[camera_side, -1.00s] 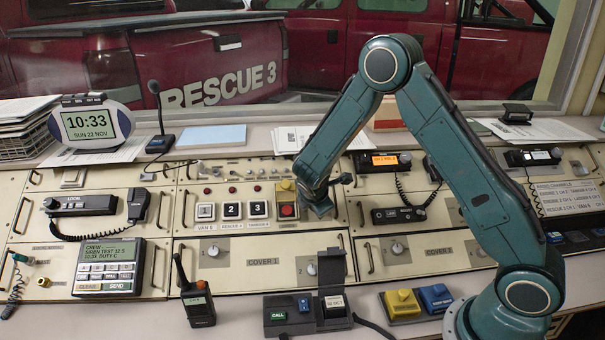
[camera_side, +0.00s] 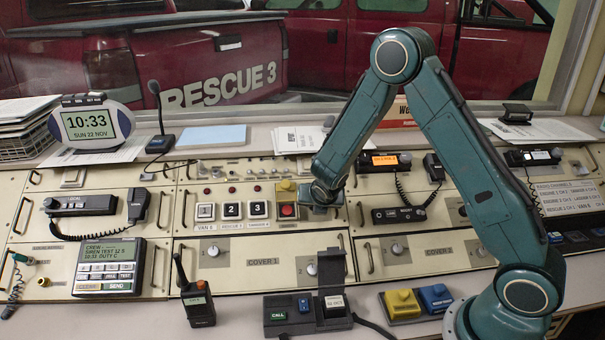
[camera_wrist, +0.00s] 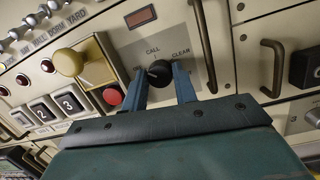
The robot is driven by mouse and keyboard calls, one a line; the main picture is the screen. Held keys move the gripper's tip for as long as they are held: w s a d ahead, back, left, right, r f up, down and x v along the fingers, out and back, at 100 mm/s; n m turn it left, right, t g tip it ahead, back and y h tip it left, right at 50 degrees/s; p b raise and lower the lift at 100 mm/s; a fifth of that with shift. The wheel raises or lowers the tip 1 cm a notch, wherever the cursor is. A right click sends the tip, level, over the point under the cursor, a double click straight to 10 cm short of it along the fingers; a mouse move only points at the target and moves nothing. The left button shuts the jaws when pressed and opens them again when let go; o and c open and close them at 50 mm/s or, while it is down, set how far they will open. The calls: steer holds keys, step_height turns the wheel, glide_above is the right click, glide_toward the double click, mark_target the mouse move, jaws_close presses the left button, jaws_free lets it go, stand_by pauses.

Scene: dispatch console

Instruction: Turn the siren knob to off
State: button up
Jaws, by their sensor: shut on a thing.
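In the wrist view, my gripper (camera_wrist: 161,80) has its two blue-grey fingers on either side of a black knob (camera_wrist: 159,71) and is shut on it. A small light mark shows on the knob's left side. In the side view my gripper (camera_side: 325,195) is low over the console, right of the red button, and hides the knob.
A metal handle (camera_wrist: 204,45) stands close on the right. Other small knobs (camera_side: 213,251) are on the lower console panels.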

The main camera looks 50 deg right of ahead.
steer(key=shift+n, duration=1.2)
steer(key=shift+y, duration=0.3)
steer(key=o, duration=1)
steer(key=shift+r, duration=0.1)
steer(key=shift+v, duration=6.85)
steer(key=shift+s, duration=0.2)
